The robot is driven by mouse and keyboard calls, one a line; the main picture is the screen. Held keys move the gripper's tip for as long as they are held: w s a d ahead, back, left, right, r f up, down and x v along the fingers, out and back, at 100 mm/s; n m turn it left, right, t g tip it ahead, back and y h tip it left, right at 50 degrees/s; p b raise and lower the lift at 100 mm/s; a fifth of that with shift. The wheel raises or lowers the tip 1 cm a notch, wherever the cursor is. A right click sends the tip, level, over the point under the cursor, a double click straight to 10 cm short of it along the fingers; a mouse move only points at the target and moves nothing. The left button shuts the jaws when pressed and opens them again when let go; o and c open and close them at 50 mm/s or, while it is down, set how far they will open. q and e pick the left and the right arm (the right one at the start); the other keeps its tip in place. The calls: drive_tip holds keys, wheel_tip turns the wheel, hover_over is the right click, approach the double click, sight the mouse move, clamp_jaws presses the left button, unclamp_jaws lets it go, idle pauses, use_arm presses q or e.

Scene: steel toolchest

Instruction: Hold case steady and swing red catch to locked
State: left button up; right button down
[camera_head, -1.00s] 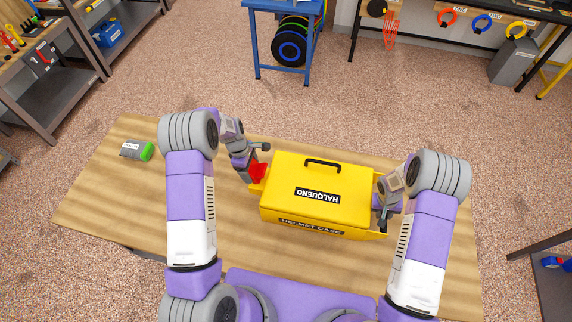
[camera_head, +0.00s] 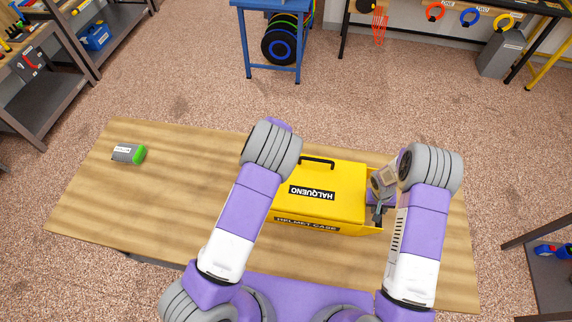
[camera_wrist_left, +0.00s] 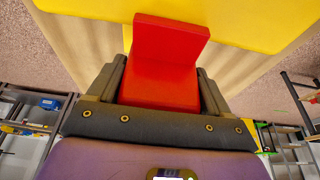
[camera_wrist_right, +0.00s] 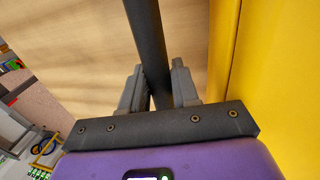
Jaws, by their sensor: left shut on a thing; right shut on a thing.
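The yellow helmet case (camera_head: 345,185) lies on the wooden table with its lid down, labelled HALQUENO. The red catch (camera_wrist_left: 165,60) shows in the left wrist view, against the case's yellow surface. My left gripper (camera_wrist_left: 160,85) is shut on it, a finger on each side. In the head view my left arm hides this gripper, the catch and the case's left end. My right gripper (camera_wrist_right: 158,88) is shut on a dark bar (camera_wrist_right: 148,35) beside the case's yellow wall (camera_wrist_right: 268,70). In the head view this gripper (camera_head: 379,212) is at the case's right end.
A grey and green object (camera_head: 128,153) lies on the far left of the table (camera_head: 150,210). The table left of the case is otherwise clear. A black handle (camera_head: 317,162) stands on the lid. Shelves and a blue stand (camera_head: 272,40) are beyond the table.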

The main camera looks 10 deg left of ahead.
use_arm(q)
drive_tip(key=shift+d, duration=0.1)
drive_tip(key=o, duration=1.4)
drive_tip(key=v, duration=1.2)
